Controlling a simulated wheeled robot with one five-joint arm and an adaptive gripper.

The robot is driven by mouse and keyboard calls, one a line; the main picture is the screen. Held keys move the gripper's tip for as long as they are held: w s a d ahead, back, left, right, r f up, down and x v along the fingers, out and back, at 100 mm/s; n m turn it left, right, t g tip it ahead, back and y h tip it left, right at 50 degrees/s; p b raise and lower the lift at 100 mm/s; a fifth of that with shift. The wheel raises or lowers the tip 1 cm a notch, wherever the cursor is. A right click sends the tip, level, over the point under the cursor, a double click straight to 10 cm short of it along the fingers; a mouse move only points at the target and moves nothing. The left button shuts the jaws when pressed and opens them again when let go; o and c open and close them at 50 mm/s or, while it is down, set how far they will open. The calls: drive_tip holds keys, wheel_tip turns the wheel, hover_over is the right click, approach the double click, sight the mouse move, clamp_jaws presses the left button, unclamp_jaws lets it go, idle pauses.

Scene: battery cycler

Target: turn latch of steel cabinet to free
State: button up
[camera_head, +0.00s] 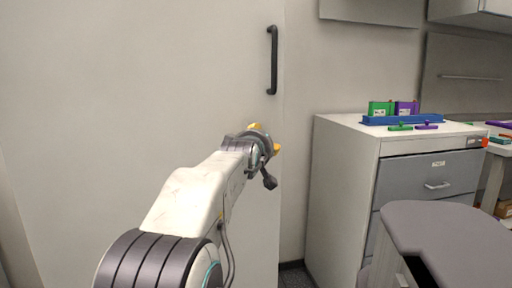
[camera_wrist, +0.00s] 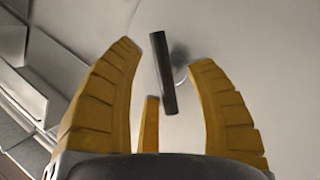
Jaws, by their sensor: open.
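The steel cabinet (camera_head: 110,90) is a large pale door filling the left of the head view, with a dark vertical pull handle (camera_head: 273,60) near its right edge. My gripper (camera_head: 265,138) is in front of the door, below that handle.
A grey drawer unit (camera_head: 342,190) stands to the right, with a blue tray (camera_head: 402,121) and green and purple blocks on top. A dark grey rounded surface (camera_head: 450,225) is at the front right. A narrow strip of floor (camera_head: 295,275) shows between cabinet and drawers.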

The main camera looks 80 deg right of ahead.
drive_tip(key=a+r, duration=0.1)
drive_tip(key=a, duration=0.9)
drive_tip(key=shift+w+r, duration=0.2)
drive_tip(key=shift+o, duration=0.2)
